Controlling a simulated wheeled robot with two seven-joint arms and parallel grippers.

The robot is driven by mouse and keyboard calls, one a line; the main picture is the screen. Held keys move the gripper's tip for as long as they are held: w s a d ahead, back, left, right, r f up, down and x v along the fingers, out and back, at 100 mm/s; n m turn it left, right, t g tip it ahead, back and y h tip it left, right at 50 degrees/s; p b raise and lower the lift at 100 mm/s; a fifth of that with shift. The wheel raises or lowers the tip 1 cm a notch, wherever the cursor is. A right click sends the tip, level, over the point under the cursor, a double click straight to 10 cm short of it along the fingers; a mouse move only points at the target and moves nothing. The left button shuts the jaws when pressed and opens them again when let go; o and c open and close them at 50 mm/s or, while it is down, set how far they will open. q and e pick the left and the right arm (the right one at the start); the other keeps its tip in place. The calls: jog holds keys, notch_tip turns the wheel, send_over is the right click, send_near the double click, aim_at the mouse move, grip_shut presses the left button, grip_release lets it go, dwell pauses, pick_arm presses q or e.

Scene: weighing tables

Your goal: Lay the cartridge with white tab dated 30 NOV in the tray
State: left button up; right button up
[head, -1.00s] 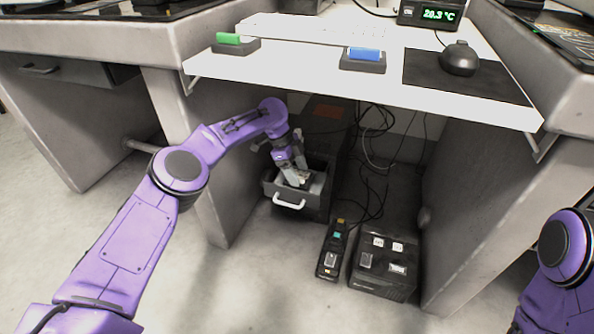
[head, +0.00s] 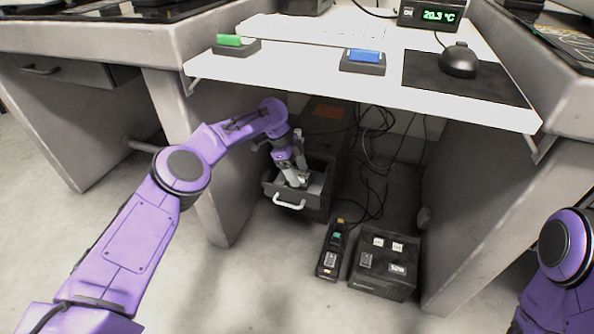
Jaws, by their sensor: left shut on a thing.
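My left gripper (head: 296,182) reaches down into the open grey drawer (head: 291,207) of a dark cabinet under the desk. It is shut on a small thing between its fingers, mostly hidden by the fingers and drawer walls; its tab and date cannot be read. A narrow black tray-like holder (head: 327,271) stands on the floor to the right of the drawer, with small orange, teal and whitish items on it. I cannot tell which thing is the task's tray. No 30 NOV date is legible. My right gripper is out of view; only part of that arm shows at the right edge.
A black box (head: 384,284) with small white labels on top stands right of the holder. Cables (head: 374,200) hang behind. The white desk shelf (head: 290,78) overhangs the drawer, bearing green (head: 229,40) and blue (head: 364,56) blocks.

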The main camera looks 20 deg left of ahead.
pick_arm(q)
jog(key=shift+f+b, duration=0.3)
jog(key=shift+f, duration=0.15)
dwell(0.6)
jog(key=o, duration=1.1)
jog(key=shift+o, duration=0.4)
jog(key=shift+r, duration=0.15)
jog(key=shift+p+v, duration=2.65)
jog(key=shift+v, duration=1.1)
jog(key=shift+d, duration=0.1)
